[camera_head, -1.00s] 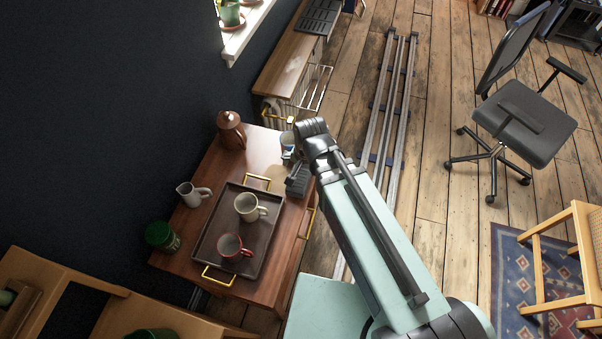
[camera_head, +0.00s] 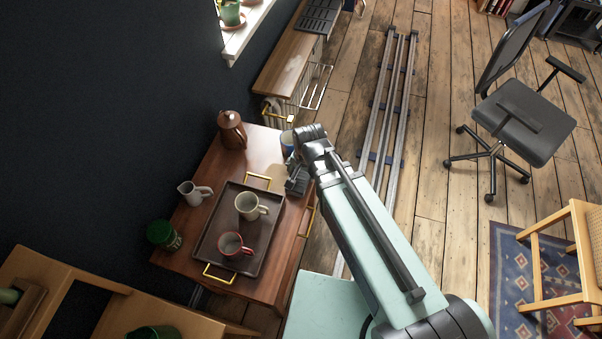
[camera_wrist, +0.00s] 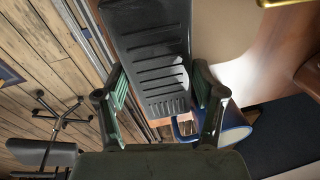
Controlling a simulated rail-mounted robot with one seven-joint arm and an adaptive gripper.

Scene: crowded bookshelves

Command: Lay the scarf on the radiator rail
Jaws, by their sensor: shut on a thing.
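My gripper (camera_head: 296,182) hangs over the right side of the wooden table (camera_head: 196,236), beside the tray. In the wrist view its two fingers (camera_wrist: 158,82) stand either side of a dark grey ribbed piece (camera_wrist: 152,50) and are shut on it. This piece may be the folded scarf, but I cannot tell for sure. No other scarf can be made out. The radiator (camera_head: 274,111) is partly hidden under a wooden shelf at the upper middle. A pale barred rail (camera_head: 318,86) sticks out from its front, away from my gripper.
A blue mug (camera_wrist: 234,124) stands close by my gripper. The dark tray (camera_head: 268,245) holds a cream mug (camera_head: 247,206) and a red mug (camera_head: 232,245).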

